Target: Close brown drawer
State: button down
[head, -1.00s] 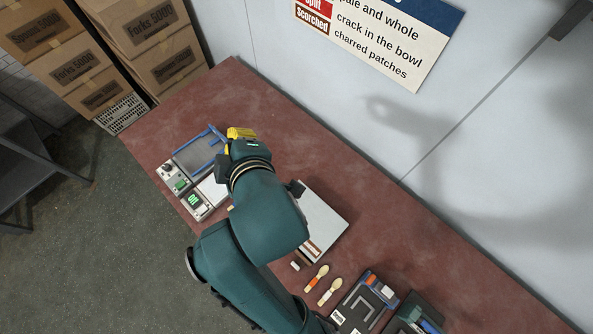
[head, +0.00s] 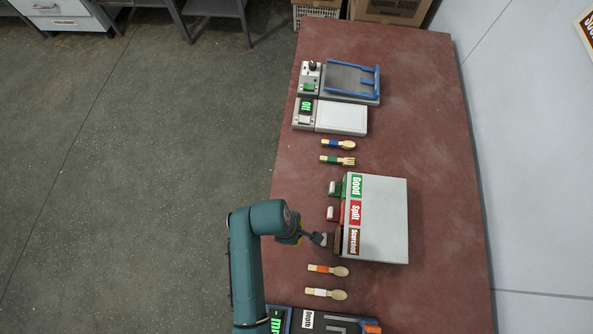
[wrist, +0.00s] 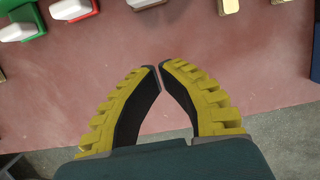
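A grey drawer box (head: 382,220) stands on the red-brown table with green, red and brown drawers facing left. The brown drawer (head: 338,241), by the Scorched label, is lowest of the three. Its front sits slightly out from the box, with a pale handle (head: 323,240). My gripper (head: 318,239) is right beside that handle; contact cannot be told. In the wrist view my gripper (wrist: 159,67) has its fingertips together with nothing visible between them. Parts of the drawer handles show along the top edge there, including the green drawer (wrist: 28,14); the brown drawer is largely cut off.
Two spoons (head: 328,270) (head: 326,294) lie below the box; another spoon (head: 338,144) and a fork (head: 338,160) lie above it. A white-topped scale (head: 342,119) and a blue-railed device (head: 350,80) stand farther up. The table right of the box is clear.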

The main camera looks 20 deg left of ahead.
aim_at(304, 237)
jog(key=x, duration=0.4)
jog(key=shift+b, duration=0.35)
jog(key=d, duration=0.3)
jog(key=shift+w+r, duration=0.3)
jog(key=shift+w, duration=0.05)
jog(key=shift+w+d, duration=0.1)
jog(key=shift+d, duration=0.3)
jog(key=shift+w+d+r+p, duration=0.1)
jog(key=shift+d+r+p, duration=0.15)
jog(key=shift+d+p, duration=0.4)
jog(key=shift+w+d+p, duration=0.1)
jog(key=shift+d+p, duration=0.15)
jog(key=shift+p, duration=0.3)
jog(key=shift+d+f, duration=0.1)
jog(key=shift+f, duration=0.05)
